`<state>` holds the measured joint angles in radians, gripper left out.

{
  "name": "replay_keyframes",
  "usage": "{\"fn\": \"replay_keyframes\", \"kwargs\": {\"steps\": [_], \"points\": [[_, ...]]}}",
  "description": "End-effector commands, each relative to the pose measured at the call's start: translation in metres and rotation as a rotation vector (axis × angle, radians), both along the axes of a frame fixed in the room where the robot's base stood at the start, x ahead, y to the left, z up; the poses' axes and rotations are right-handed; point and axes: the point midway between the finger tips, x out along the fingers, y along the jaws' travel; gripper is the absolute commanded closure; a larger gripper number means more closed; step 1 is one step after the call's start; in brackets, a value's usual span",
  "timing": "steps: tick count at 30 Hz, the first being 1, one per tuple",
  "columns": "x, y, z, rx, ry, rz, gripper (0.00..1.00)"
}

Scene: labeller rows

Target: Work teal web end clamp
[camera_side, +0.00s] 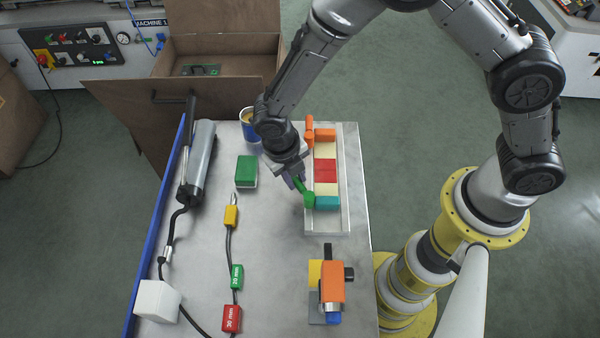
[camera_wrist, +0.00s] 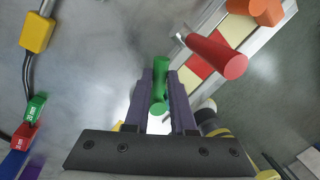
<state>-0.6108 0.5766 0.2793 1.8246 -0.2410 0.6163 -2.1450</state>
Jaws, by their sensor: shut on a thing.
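A long pale tray (camera_side: 341,190) on the bench holds a row of coloured blocks. The teal block (camera_side: 327,202) is at its near end; I cannot make it out in the wrist view. A green clamp handle (camera_side: 309,201) stands at the tray's left edge beside the teal block, tilted to the upper left. My gripper (camera_side: 296,183) is shut on the green handle, which also shows between the purple fingers in the wrist view (camera_wrist: 159,86).
An orange device (camera_side: 332,282) stands in front of the tray. A green block (camera_side: 246,171), a blue mug (camera_side: 249,132) and a grey cylinder (camera_side: 202,160) lie to the left. A cable with yellow (camera_side: 231,217), green and red tags crosses the bench. A white cube (camera_side: 157,301) is near left.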

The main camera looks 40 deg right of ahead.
Motion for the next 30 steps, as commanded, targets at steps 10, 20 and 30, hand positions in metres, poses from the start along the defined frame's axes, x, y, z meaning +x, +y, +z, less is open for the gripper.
{"fn": "replay_keyframes", "kwargs": {"steps": [10, 20, 30], "points": [[0.0, 0.017, 0.002, 0.003, -0.005, 0.32, 1.0], [-0.004, 0.027, 0.002, 0.003, -0.006, 0.53, 1.0], [-0.006, 0.03, 0.002, 0.003, -0.006, 0.617, 1.0]]}}
